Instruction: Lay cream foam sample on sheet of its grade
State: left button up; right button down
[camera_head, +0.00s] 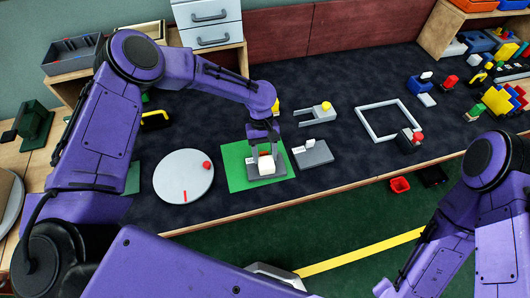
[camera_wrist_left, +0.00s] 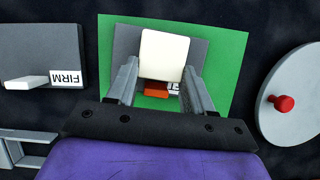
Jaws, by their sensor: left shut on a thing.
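The cream foam sample (camera_wrist_left: 162,55) is a pale block between the fingers of my left gripper (camera_head: 264,150), which is shut on it. In the left wrist view, it appears over a dark grey sheet (camera_wrist_left: 128,40) lying on a larger green sheet (camera_wrist_left: 225,40); whether it touches the sheet I cannot tell. An orange-red piece (camera_wrist_left: 157,90) and a partly hidden label show by the near end of that sheet. A second grey sheet, labelled FIRM (camera_wrist_left: 70,45), lies apart from it, with a pale piece on it. My right gripper is out of view.
A round grey disc (camera_head: 175,180) with a red knob lies left of the green sheet. A grey square frame (camera_head: 365,125), a grey fork-shaped piece (camera_head: 305,118) and a red-topped block (camera_head: 408,142) lie to the right. Coloured blocks crowd the far right.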

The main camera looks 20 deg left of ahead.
pick_arm(q)
jog(key=shift+f, duration=0.15)
jog(key=o, duration=1.1)
jog(key=shift+r, duration=0.25)
jog(key=b+v, duration=0.1)
jog(key=v, duration=1.1)
jog(key=shift+f, duration=0.1)
